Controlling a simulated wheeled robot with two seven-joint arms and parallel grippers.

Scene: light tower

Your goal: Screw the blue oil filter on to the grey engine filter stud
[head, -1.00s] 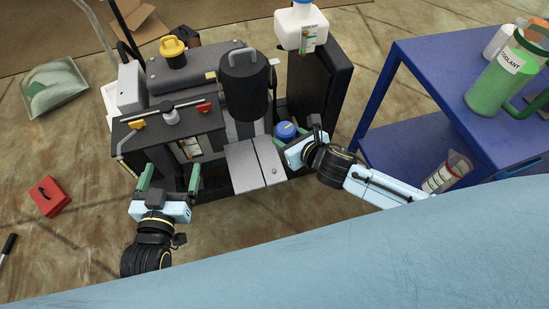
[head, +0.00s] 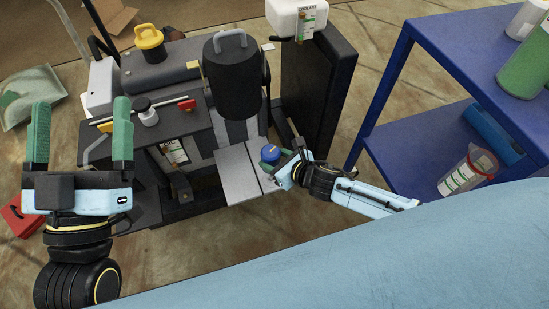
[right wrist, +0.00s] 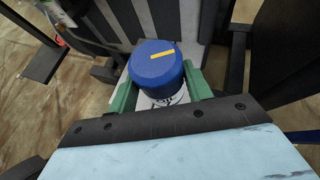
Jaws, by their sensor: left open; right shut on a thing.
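The blue oil filter (head: 270,153) is upright beside the engine's light grey plate (head: 239,172). My right gripper (head: 274,164) is shut on it from the right. In the right wrist view the filter (right wrist: 156,66) sits between the green fingers (right wrist: 158,86), with a yellow mark on its top and a white printed band lower down. The grey engine filter stud is not visible, and the filter's lower end is hidden, so I cannot tell whether they touch. My left gripper (head: 81,135) is open and empty, raised at the left with its fingers pointing up in the picture.
The engine carries a black cylinder (head: 231,82) with a handle, a yellow cap (head: 149,38) and a black radiator panel (head: 322,95). A white coolant tank (head: 294,18) stands behind. A blue cart (head: 396,137) is at right. A red box (head: 20,218) lies on the floor at left.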

